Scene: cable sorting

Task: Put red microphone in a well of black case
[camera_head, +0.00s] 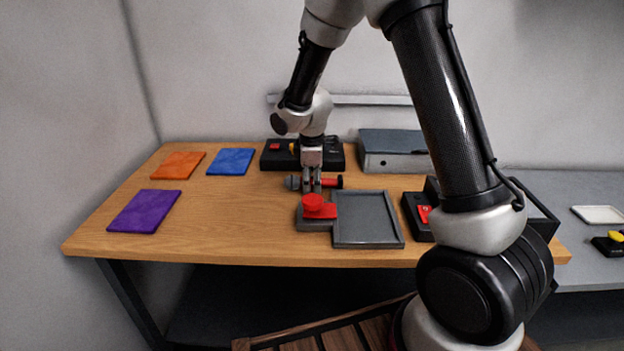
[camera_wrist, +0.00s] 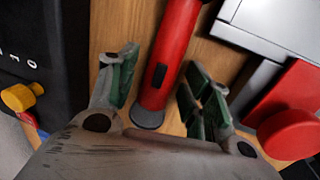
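The red microphone (camera_head: 330,182) lies on the wooden table, with a grey head at the left and a dark end at the right. In the wrist view its red body (camera_wrist: 172,60) lies between the two green-padded fingers. My gripper (camera_head: 312,188) points down over it; in the wrist view my gripper (camera_wrist: 162,68) is open, with gaps visible beside the body. Which dark box is the black case is unclear: a black box (camera_head: 331,158) with red and yellow parts stands behind, and another dark box (camera_head: 410,211) at the right is partly hidden by my arm.
A red-knobbed block (camera_head: 319,205) and a grey tray (camera_head: 368,240) stand just in front of the microphone. A grey binder-like box (camera_head: 395,160) is at the back. Orange (camera_head: 178,165), blue (camera_head: 231,161) and purple (camera_head: 144,211) flat pieces lie left, with bare wood between.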

